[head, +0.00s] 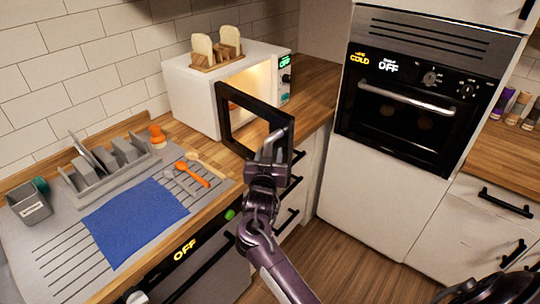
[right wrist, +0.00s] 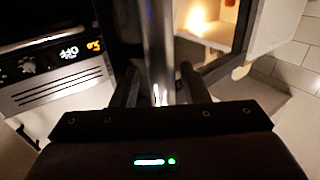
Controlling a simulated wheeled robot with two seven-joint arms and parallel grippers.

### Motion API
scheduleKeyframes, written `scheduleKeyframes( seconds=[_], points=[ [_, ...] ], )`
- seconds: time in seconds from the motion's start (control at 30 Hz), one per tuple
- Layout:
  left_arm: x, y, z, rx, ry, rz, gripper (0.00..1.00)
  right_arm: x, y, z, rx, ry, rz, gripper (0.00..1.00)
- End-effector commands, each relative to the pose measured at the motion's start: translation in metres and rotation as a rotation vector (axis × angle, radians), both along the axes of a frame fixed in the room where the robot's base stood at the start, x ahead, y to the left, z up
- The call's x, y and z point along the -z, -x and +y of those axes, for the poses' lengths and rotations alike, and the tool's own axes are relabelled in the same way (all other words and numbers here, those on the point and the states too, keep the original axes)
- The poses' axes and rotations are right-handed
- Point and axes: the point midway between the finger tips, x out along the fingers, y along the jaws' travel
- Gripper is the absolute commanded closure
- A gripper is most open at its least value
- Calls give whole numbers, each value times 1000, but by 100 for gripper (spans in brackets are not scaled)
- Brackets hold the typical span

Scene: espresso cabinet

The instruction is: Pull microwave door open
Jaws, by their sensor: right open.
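The white microwave (head: 200,102) stands on the wooden counter, its inside lit. Its black-framed door (head: 224,115) stands ajar, swung out towards me, with a gap to the lit inside. My right gripper (head: 271,148) is at the door's free edge, by the handle. In the right wrist view, the metal handle bar (right wrist: 160,45) runs between the two spread fingers of my right gripper (right wrist: 159,88). The jaws are open around the bar; I cannot tell whether either finger touches it. My left gripper is not in view.
Toast in a wooden rack (head: 217,60) sits on the microwave. A dish rack (head: 108,165), blue cloth (head: 135,220) and utensils (head: 193,174) lie at left. A tall oven cabinet (head: 372,190) stands right. Wooden floor (head: 345,258) between is clear.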

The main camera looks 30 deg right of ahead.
Motion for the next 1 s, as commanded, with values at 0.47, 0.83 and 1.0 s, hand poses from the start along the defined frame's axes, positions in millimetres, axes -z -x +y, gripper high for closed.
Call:
scheduleKeyframes(
  seconds=[0.47, 0.83, 1.0],
  points=[
    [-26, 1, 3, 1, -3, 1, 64, -1, 35, 24, 2, -3, 6, 59],
    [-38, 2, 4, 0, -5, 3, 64, 0, 64, 45, 1, 0, 1, 59],
    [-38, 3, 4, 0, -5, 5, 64, 1, 64, 45, 0, 1, 1, 59]
  ],
)
